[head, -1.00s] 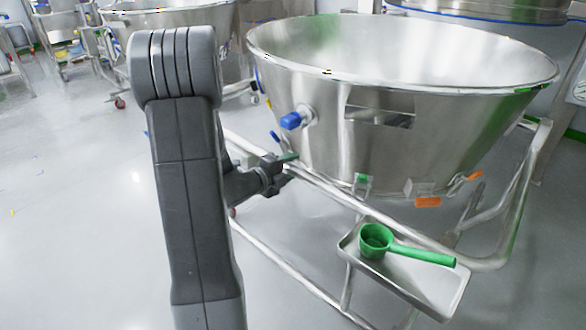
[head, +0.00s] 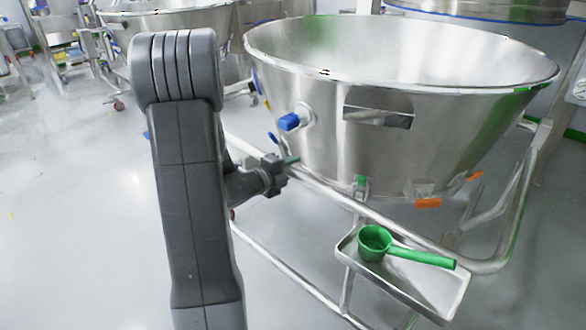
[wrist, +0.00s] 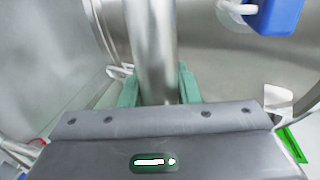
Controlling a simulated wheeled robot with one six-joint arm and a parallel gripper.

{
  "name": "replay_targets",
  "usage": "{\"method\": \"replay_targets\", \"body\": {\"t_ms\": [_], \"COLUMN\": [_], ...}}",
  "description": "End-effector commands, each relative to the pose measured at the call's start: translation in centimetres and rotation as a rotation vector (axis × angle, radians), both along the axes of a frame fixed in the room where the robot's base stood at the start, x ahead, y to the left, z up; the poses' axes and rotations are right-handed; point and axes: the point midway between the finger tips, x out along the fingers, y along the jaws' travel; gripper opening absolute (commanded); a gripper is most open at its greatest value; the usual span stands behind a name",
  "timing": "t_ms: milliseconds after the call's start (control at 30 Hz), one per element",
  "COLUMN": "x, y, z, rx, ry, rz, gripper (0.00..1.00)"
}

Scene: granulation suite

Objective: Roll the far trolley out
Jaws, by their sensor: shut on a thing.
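A large steel bowl trolley (head: 400,125) fills the right of the head view, its wide bowl on a tubular frame. My gripper (head: 287,162) is at the left part of its front rail (head: 330,192), below the blue-capped valve (head: 289,121). In the wrist view, the green fingertips of my gripper (wrist: 159,90) lie on both sides of the steel tube (wrist: 152,45) and are shut on it. The blue cap (wrist: 276,12) shows at the top right there. My arm hides part of the trolley's left side and frame.
A tray (head: 440,290) on the frame's front holds a green scoop (head: 375,243). Other steel bowl trolleys (head: 170,22) stand at the back left. Another steel vessel (head: 490,10) is behind the bowl. The grey floor (head: 80,220) at left is clear.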

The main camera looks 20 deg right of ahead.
Motion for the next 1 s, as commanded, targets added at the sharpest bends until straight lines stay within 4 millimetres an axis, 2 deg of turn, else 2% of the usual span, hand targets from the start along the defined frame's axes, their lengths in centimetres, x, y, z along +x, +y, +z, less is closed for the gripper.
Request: {"method": "replay_targets", "body": {"t_ms": [33,100,367,400,500,833,1000], "x": [-0.5,-0.8,-1.0,-1.0,-1.0,-1.0,-1.7], "y": [1.2,2.1,2.2,2.2,2.2,2.3,4.2], "z": [-0.6,-0.6,-0.6,-0.7,-0.6,-0.3,0.2], "rx": [0.01,0.011,0.014,0.014,0.013,0.009,0.009], "ry": [0.007,0.007,0.011,0.012,0.01,0.007,0.007], "rz": [0.005,0.005,0.003,0.003,0.003,0.003,0.006], "gripper": [0.0,0.0,0.0,0.33,0.5,0.5,0.5]}}
